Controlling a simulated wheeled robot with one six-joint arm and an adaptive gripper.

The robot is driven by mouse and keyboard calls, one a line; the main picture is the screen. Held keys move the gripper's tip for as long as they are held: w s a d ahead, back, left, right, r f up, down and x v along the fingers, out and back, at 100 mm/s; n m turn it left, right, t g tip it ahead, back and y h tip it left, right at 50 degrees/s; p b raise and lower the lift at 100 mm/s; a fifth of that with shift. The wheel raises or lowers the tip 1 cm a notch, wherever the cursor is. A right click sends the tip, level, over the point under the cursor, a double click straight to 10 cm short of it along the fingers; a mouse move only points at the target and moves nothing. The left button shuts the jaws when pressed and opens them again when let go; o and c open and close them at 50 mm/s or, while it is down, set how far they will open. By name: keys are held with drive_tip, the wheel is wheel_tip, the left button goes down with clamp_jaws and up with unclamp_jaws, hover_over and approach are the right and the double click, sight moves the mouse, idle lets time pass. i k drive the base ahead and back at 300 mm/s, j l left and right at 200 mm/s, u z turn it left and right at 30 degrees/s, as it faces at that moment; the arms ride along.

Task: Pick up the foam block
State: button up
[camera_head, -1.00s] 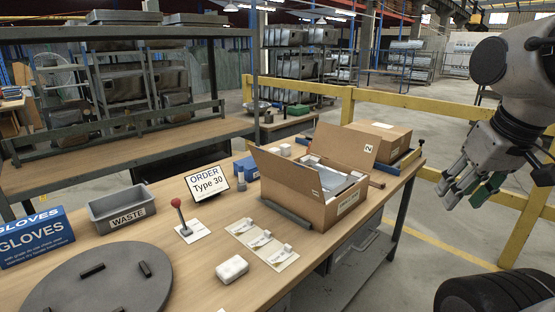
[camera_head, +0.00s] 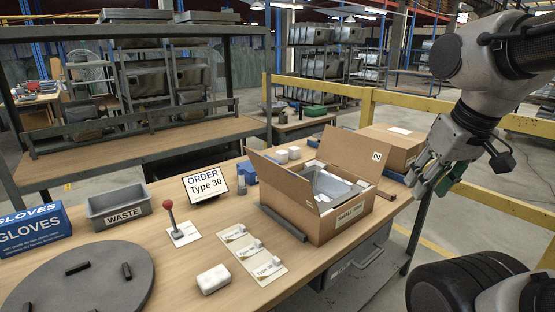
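The white foam block (camera_head: 213,279), with rounded edges, lies on the near part of the wooden table, between the round grey disc and the labelled cards. Nothing touches it. My gripper (camera_head: 431,178) hangs at the right, beside the open cardboard box and far from the block. Its fingers look spread apart, with green on one side, and I see nothing held between them.
The wooden table (camera_head: 180,247) also carries the grey disc (camera_head: 80,283), a WASTE bin (camera_head: 117,207), a red-knobbed lever (camera_head: 170,217), an order sign (camera_head: 206,184), cards (camera_head: 252,253) and the open box (camera_head: 325,213). A yellow rail (camera_head: 490,202) runs behind my arm.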

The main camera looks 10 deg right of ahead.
sight(282, 156)
drive_tip(key=l+u, duration=0.15)
drive_tip(key=u, duration=0.25)
drive_tip(key=l+u, duration=0.2)
drive_tip(key=u, duration=0.25)
drive_tip(key=l+u, duration=0.2)
drive_tip(key=l, duration=0.4)
drive_tip(key=l+u, duration=0.2)
drive_tip(key=l, duration=0.4)
drive_tip(key=k+l+u, duration=0.25)
drive_tip(key=l, duration=0.9)
drive_tip(key=k+l, duration=0.15)
drive_tip(key=l, duration=0.35)
